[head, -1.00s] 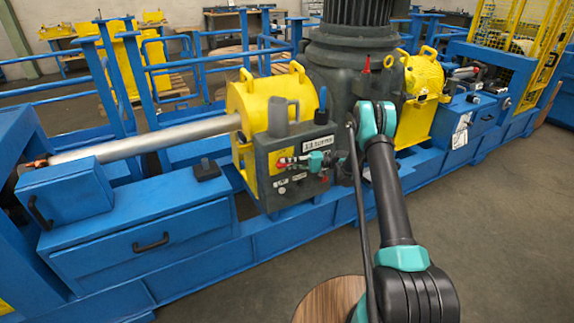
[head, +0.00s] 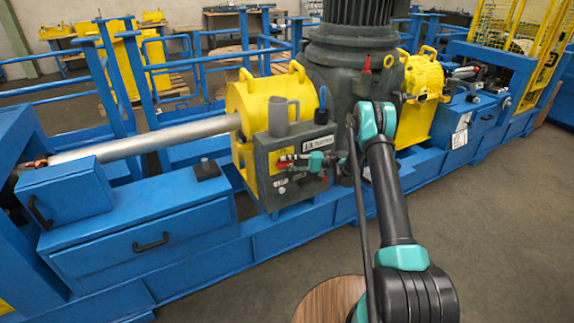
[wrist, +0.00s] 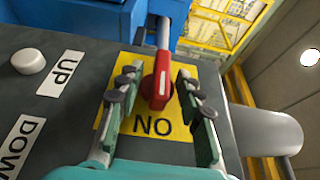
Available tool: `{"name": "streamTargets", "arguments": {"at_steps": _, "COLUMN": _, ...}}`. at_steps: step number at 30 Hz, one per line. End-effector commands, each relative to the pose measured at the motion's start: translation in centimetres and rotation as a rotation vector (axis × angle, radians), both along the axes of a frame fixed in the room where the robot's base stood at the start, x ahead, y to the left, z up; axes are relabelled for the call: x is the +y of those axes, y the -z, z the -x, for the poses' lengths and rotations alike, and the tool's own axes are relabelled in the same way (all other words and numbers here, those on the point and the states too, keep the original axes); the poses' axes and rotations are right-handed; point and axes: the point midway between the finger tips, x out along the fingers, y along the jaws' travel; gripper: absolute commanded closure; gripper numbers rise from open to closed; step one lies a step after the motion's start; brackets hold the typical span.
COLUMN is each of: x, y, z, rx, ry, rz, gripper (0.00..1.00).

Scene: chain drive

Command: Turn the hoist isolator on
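The isolator is a red knob (wrist: 157,82) on a yellow plate (wrist: 131,62) in the wrist view. Its grip bar runs nearly upright in that picture, slightly tilted. Letters reading "NO" in this view, probably an upside-down "ON", lie just below it. My gripper (wrist: 155,90) is open, with one finger on each side of the knob and gaps between. In the head view, my gripper (head: 300,160) is at the front of the dark control box (head: 268,150), and the red knob (head: 285,160) shows at its tip.
A white round button (wrist: 28,61) sits left of the plate, near labels "UP" (wrist: 62,73) and "DOWN". A grey cylinder (wrist: 265,130) is at the right. Yellow housings, the dark motor (head: 345,60) and blue machine frame (head: 160,225) surround the box. The floor at right is clear.

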Motion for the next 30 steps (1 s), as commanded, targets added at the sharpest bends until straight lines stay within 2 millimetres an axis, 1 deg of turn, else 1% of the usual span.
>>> {"name": "streamTargets", "arguments": {"at_steps": 5, "x": -2.2, "y": 0.0, "z": -0.5, "rx": 0.000, "ry": 0.003, "rz": 0.000, "gripper": 0.64}}
{"name": "streamTargets", "arguments": {"at_steps": 12, "x": -7.1, "y": 0.1, "z": -1.5, "rx": 0.000, "ry": 0.003, "rz": 0.000, "gripper": 0.64}}
{"name": "streamTargets", "arguments": {"at_steps": 18, "x": -10.2, "y": 0.2, "z": -2.2, "rx": 0.000, "ry": 0.003, "rz": 0.000, "gripper": 0.64}}
{"name": "streamTargets", "arguments": {"at_steps": 21, "x": -11.0, "y": 0.2, "z": -2.3, "rx": 0.000, "ry": 0.001, "rz": 0.000, "gripper": 0.64}}
{"name": "streamTargets", "arguments": {"at_steps": 24, "x": -11.5, "y": 0.2, "z": -2.4, "rx": 0.000, "ry": 0.001, "rz": 0.000, "gripper": 0.64}}
{"name": "streamTargets", "arguments": {"at_steps": 30, "x": -11.6, "y": 0.2, "z": -2.4, "rx": 0.000, "ry": 0.001, "rz": 0.000, "gripper": 0.64}}
